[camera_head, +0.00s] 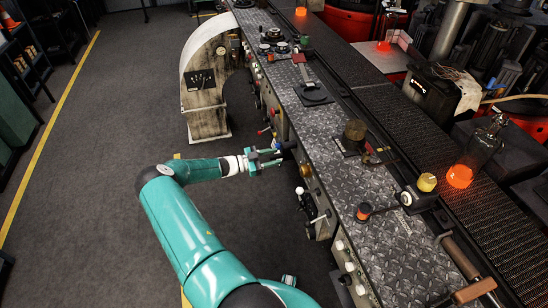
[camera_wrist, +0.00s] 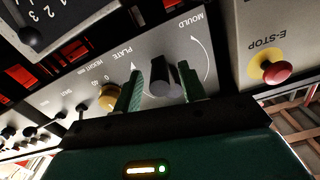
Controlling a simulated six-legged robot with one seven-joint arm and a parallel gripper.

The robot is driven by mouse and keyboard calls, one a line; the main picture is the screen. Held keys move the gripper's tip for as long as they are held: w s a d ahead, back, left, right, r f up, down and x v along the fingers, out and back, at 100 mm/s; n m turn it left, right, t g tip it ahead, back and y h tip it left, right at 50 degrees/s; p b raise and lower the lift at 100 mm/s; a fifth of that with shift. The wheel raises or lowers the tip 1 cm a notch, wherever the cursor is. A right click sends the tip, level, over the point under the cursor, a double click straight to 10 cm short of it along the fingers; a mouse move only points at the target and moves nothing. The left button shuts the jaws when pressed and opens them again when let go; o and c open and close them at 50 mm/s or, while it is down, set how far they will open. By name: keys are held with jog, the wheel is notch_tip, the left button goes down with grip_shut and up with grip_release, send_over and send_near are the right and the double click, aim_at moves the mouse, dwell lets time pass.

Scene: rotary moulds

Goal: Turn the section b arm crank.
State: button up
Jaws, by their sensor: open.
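My gripper (camera_head: 277,156) is open at the side panel of the long machine, left of its plated top. In the wrist view my gripper (camera_wrist: 163,84) has its two green fingers on either side of a dark knob (camera_wrist: 161,77), which sits on a grey panel marked MOULD and PLATE. I cannot tell whether the fingers touch the knob. No label in view names the section b arm crank, so I cannot tell which control it is. A crank-like arm with a red-orange knob (camera_head: 363,211) lies on the machine top.
A red E-stop button (camera_wrist: 277,72) is beside the knob panel, and a yellow knob (camera_wrist: 109,97) is on the other side. Levers with white ends (camera_head: 299,191) stick out from the machine side. Glowing orange pieces (camera_head: 460,176) stand on the conveyor. The floor (camera_head: 110,110) at left is clear.

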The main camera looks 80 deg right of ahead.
jog(key=shift+s+d, duration=0.25)
jog(key=shift+s, duration=0.1)
grip_shut()
